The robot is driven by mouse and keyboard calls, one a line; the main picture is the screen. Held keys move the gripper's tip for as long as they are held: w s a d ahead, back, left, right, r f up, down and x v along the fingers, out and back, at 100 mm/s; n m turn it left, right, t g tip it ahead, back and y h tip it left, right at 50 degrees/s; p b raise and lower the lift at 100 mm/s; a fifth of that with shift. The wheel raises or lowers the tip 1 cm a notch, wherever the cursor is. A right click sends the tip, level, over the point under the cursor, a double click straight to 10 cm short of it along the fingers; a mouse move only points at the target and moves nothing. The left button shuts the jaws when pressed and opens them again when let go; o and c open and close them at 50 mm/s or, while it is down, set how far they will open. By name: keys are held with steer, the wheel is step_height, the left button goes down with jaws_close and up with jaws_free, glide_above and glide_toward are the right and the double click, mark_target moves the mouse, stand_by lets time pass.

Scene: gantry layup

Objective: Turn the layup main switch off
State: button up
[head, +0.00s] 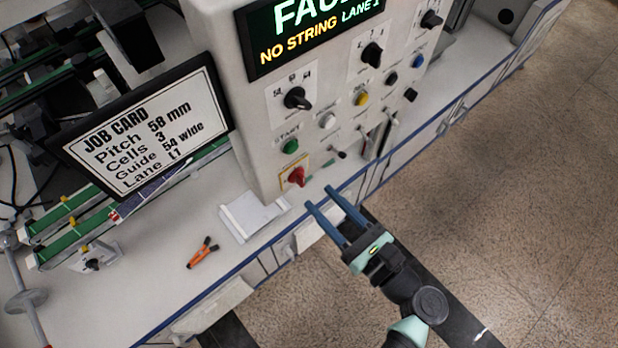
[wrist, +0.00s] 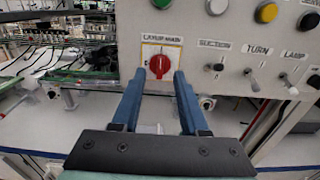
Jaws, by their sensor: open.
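The layup main switch is a red rotary knob (head: 297,176) on a yellow-edged plate, low on the left of the panel face in the head view. In the wrist view the red knob (wrist: 160,65) sits on a white plate under a "LAYUP MAIN" label. A pale mark on the knob stands roughly upright there. My gripper (head: 319,197) is open and empty, its two blue fingers pointing toward the panel. In the wrist view the fingertips (wrist: 158,74) lie either side of the knob's lower part in the picture. I cannot tell whether they touch it.
The grey control panel (head: 262,160) carries a green button (head: 290,146), several black selector knobs and small toggle levers (head: 338,154). A job card sign (head: 148,125) stands left. A white pad (head: 252,216) and orange-handled pliers (head: 203,252) lie on the bench. Open floor is right.

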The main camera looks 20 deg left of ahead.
mark_target(304, 180)
steer(key=x, duration=0.5)
steer(key=shift+p, duration=0.35)
steer(key=shift+d, duration=0.1)
jaws_close()
